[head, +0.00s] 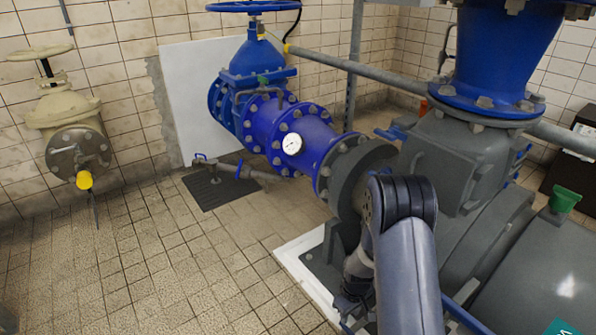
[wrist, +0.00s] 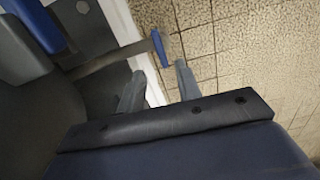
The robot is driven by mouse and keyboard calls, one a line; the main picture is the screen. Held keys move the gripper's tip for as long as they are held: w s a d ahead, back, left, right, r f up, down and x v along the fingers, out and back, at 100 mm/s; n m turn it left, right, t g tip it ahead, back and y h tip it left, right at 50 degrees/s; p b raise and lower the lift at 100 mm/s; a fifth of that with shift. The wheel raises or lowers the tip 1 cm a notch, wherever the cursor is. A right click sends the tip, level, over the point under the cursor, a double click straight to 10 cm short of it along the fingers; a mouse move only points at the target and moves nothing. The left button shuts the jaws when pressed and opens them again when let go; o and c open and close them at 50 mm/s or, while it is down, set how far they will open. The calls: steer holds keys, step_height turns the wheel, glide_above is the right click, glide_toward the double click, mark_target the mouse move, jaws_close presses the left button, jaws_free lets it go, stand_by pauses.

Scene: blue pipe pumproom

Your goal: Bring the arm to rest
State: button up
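My arm (head: 405,245) rises from the bottom of the head view and bends over in front of the grey pump. The arm and the pump hide much of the area around my gripper in the head view, so its fingers do not show clearly there. In the wrist view my gripper (wrist: 158,84) has two grey fingers standing apart, with a gap and nothing held between them. A blue-ended lever (wrist: 160,47) on a grey pipe shows beyond the fingertips, apart from them as far as I can tell.
The grey pump (head: 455,160) stands close behind and right of my arm. A blue pipe (head: 295,135) with a white gauge (head: 292,144) runs to a blue valve (head: 250,70). A beige valve (head: 65,110) is at the left wall. The tiled floor (head: 150,265) at left is clear.

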mark_target(347, 328)
step_height(347, 328, up, 4)
steer(key=p, duration=0.1)
step_height(347, 328, down, 12)
steer(key=b, duration=0.5)
steer(key=shift+r, duration=0.2)
steer(key=n+p, duration=0.1)
steer(key=n, duration=0.4)
steer(key=shift+r, duration=0.1)
steer(key=n+p, duration=0.1)
steer(key=n, duration=0.4)
steer(key=shift+r, duration=0.1)
